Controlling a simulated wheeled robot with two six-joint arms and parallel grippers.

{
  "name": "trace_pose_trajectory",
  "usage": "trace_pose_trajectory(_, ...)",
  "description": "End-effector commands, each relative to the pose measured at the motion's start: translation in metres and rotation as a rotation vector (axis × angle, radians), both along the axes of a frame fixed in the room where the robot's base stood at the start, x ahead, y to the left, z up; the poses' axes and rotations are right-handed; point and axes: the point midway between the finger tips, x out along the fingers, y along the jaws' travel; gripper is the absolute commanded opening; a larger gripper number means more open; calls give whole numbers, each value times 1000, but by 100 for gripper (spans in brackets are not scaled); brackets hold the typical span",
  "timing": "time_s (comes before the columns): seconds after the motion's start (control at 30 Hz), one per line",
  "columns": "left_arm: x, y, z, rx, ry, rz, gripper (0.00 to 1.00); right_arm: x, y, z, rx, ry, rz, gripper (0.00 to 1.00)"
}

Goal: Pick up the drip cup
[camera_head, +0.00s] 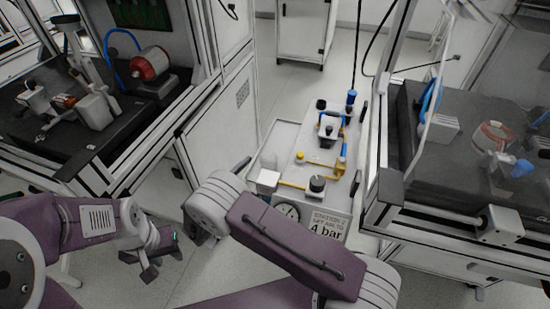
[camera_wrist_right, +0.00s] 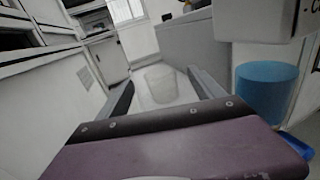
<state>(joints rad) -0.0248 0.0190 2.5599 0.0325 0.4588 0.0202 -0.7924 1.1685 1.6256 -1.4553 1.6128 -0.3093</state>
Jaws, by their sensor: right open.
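A pale, see-through cup (camera_wrist_right: 160,84), which looks like the drip cup, stands upright on a light surface in the right wrist view. A pale cup shape (camera_head: 268,159) also shows in the head view, on the ledge left of the station panel. My right gripper (camera_wrist_right: 160,77) is open. Its fingers stand to either side of the cup in the picture, and the cup appears ahead of them, not gripped. In the head view my right wrist hides most of that gripper. My left gripper (camera_head: 150,254) hangs low at the left over the floor, away from the cup; its jaw gap is unclear.
The station panel (camera_head: 310,160) with yellow pipes, knobs and a gauge (camera_head: 287,211) stands beside the cup. A blue cylinder (camera_wrist_right: 266,92) is close to the right finger in the wrist view. Framed benches flank the station: left (camera_head: 110,140) and right (camera_head: 470,170).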

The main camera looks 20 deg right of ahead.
Motion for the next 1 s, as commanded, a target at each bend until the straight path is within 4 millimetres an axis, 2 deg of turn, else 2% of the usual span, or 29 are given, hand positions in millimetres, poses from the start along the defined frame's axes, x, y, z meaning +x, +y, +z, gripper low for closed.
trace_pose_trajectory(0.13,0,0,-2,0,0,0,36,3,-4,-1,0,0,-2,77)
trace_pose_trajectory(0.33,0,0,-13,0,0,0,36,21,-28,-3,0,0,-4,77)
trace_pose_trajectory(0.47,0,0,-14,0,0,0,36,26,-33,-2,0,0,-2,77)
trace_pose_trajectory(0.63,0,0,-31,0,0,0,36,45,-55,-10,1,-1,-6,77)
trace_pose_trajectory(0.73,0,0,-33,0,0,0,36,54,-66,-8,2,0,-4,77)
trace_pose_trajectory(1.0,0,0,-32,0,0,0,36,59,-70,-5,0,0,0,77)
